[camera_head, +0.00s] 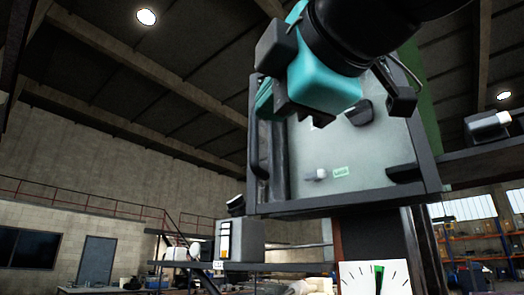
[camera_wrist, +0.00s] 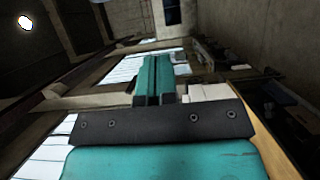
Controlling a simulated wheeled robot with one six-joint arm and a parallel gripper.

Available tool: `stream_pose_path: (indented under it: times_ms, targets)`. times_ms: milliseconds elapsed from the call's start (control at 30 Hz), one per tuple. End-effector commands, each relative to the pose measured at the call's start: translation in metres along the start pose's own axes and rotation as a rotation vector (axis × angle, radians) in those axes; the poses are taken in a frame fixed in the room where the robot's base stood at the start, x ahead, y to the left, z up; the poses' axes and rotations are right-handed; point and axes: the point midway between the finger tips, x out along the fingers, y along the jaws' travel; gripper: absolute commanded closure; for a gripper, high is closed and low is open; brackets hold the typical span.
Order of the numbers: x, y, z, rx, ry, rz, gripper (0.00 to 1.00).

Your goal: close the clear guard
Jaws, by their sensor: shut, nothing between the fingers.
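A dark-framed panel box (camera_head: 345,203) stands upright in the head view, with a pale grey face. On the face are a dark knob (camera_head: 359,112), a white-tipped switch (camera_head: 318,175) and a small green label (camera_head: 341,171). The clear guard is hard to make out against this face, and I cannot tell how far open it is. My teal gripper (camera_head: 318,90) is in front of the upper part of the box and hides its top edge. In the wrist view my gripper's two teal fingers (camera_wrist: 154,80) are together with nothing between them.
A dial gauge (camera_head: 375,278) with a green mark is below the box. A grey box with a yellow label (camera_head: 239,241) stands to its lower left. Open hall space is at left.

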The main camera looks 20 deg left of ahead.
Motion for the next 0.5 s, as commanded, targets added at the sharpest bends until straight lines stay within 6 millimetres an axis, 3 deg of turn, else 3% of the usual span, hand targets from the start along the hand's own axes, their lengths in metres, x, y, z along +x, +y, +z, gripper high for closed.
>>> stream_pose_path:
  times_ms: [300, 500]
  targets:
    - [0.070, 0.003, 0.001, -0.002, -0.004, -0.004, 1.00]
    - [0.095, 0.003, 0.019, 0.001, -0.005, -0.002, 1.00]
